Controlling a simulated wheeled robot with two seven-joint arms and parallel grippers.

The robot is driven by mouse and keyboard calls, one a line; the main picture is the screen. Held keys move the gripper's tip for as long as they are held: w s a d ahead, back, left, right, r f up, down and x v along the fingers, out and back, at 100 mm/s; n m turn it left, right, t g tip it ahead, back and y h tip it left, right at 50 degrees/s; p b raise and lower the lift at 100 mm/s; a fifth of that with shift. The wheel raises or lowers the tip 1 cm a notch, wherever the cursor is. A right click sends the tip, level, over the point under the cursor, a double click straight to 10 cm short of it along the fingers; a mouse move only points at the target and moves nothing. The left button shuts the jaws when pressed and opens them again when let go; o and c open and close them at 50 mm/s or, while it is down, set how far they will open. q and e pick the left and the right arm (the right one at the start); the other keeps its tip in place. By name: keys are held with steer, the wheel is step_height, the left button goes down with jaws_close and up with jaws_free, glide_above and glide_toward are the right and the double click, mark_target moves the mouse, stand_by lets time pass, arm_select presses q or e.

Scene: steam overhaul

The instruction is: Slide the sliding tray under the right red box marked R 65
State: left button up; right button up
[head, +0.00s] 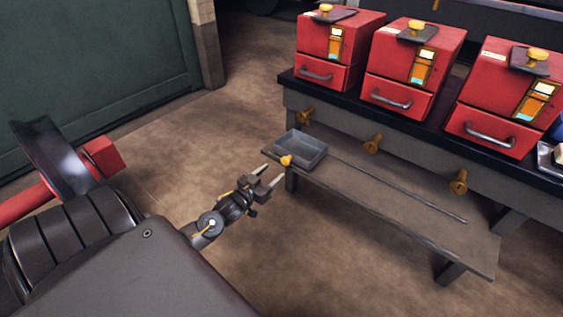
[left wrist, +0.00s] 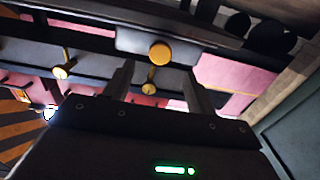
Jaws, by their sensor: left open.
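The sliding tray (head: 312,155) is a grey open box with a yellow knob (head: 286,160) on its front, at the left end of the low shelf. It appears empty. In the left wrist view the knob (left wrist: 160,52) shows ahead, between the lines of the fingers. My left gripper (head: 271,175) is open and empty, just short of the knob and apart from it. Three red boxes stand on the bench above; the right one (head: 482,127) is far along from the tray. Their markings are too small to read. My right gripper is not in view.
A thin rail (head: 400,188) runs along the low shelf (head: 390,215) to the right of the tray; the shelf is otherwise clear. Several yellow knobs (head: 371,144) stick out from the bench front above it. The left (head: 317,75) and middle (head: 398,95) red boxes stand nearer the tray.

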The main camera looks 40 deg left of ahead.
mark_target(284, 162)
arm_select(q)
steer(key=w+b, duration=0.1)
steer(key=w, duration=0.5)
steer(key=shift+a+b, duration=0.1)
steer(key=shift+b, duration=0.2)
jaws_close()
